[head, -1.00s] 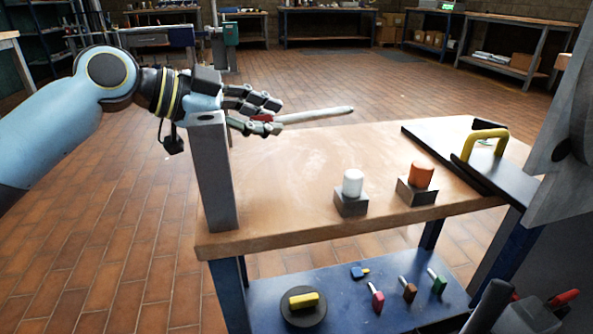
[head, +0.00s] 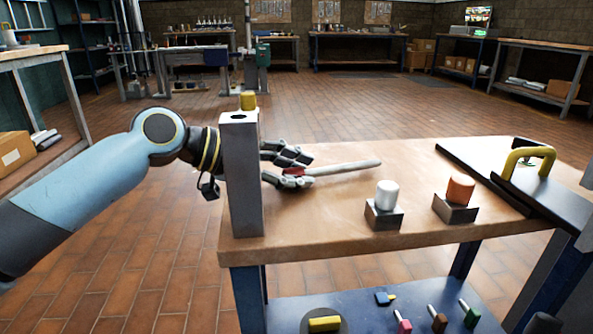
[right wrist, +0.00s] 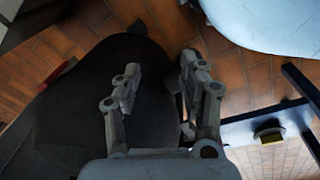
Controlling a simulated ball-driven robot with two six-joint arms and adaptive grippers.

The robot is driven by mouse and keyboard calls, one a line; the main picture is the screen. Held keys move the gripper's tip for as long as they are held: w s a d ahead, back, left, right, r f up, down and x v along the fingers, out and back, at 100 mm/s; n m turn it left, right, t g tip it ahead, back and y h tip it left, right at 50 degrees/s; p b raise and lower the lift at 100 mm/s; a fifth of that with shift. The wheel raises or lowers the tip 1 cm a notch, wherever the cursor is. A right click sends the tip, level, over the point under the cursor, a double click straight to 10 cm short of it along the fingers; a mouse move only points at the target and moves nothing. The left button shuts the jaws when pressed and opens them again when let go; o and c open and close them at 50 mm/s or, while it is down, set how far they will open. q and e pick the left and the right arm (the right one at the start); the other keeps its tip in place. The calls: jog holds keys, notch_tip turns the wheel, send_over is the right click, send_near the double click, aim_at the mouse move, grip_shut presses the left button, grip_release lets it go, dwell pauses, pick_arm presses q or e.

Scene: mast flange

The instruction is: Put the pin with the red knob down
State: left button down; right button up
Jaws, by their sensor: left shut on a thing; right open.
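The pin is a long pale grey rod (head: 345,168) with a red knob (head: 293,172) at its left end. My left gripper (head: 297,170) is shut on the knob end. The pin lies nearly level over the wooden tabletop (head: 320,215), pointing right with its tip slightly raised. I cannot tell whether it touches the wood. The grey post (head: 242,185), with a hole in its top, stands in front of my left wrist and hides part of it. My right gripper (right wrist: 160,85) is open and empty in the right wrist view, away from the pin.
A white knob (head: 387,192) and an orange knob (head: 460,187) sit on grey blocks at the table's front. A dark plate with a yellow handle (head: 530,155) lies at right. A yellow cylinder (head: 248,101) shows at the post's top. Several coloured-handled items lie on the blue lower shelf (head: 365,320).

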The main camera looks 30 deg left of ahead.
pick_arm(q)
jog(key=shift+f, duration=0.15)
jog(key=c, duration=1.1)
grip_release()
pick_arm(e)
jog(key=shift+w+a+r, duration=0.1)
jog(key=shift+r, duration=0.05)
pick_arm(q)
jog(key=shift+r, duration=0.25)
jog(key=p+v, duration=0.3)
jog(key=v, duration=0.4)
jog(key=shift+s+a+r, duration=0.2)
jog(key=shift+s+r, duration=0.05)
jog(key=p+v, duration=0.2)
jog(key=v, duration=0.2)
jog(key=shift+p, duration=0.3)
jog(key=shift+s+a, duration=0.1)
jog(key=shift+a, duration=0.05)
pick_arm(e)
jog(key=s+d+f, duration=0.3)
jog(key=s+f, duration=0.7)
jog(key=f, duration=0.2)
jog(key=shift+d+g, duration=0.3)
jog(key=shift+d, duration=0.1)
jog(key=shift+s+f, duration=0.1)
